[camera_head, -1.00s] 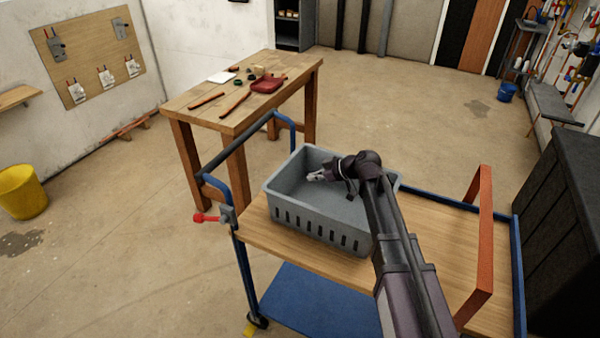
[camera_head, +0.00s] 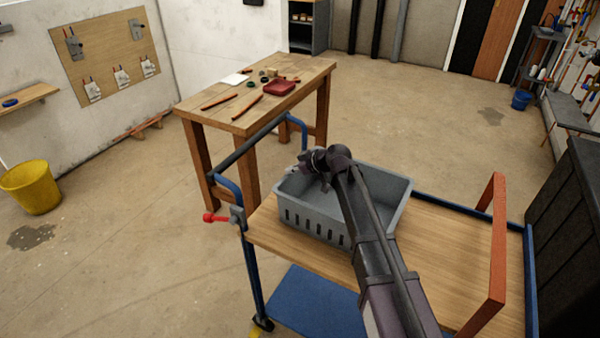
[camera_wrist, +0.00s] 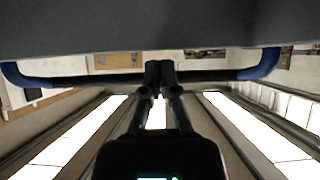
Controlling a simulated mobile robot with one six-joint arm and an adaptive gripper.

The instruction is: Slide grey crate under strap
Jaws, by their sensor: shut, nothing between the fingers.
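The grey crate (camera_head: 312,218) is an open slotted bin on the wooden top of the trolley (camera_head: 450,235), towards its handle end. The strap (camera_head: 498,235) is an orange-red band arching over the trolley's right part; the crate stands apart from it, to its left. My gripper (camera_head: 293,170) is at the crate's left end, near the rim, with my arm reaching across the crate and hiding part of it. In the wrist view the fingers (camera_wrist: 160,66) are together and empty, just below a grey surface that looks like the crate. Contact cannot be told.
The trolley's blue handle (camera_head: 230,185) with a dark bar stands left of the crate, close to my gripper; a red-knobbed clamp (camera_head: 215,218) is on its post. A wooden bench (camera_head: 225,105) with tools is behind. Bare wooden top lies between crate and strap.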

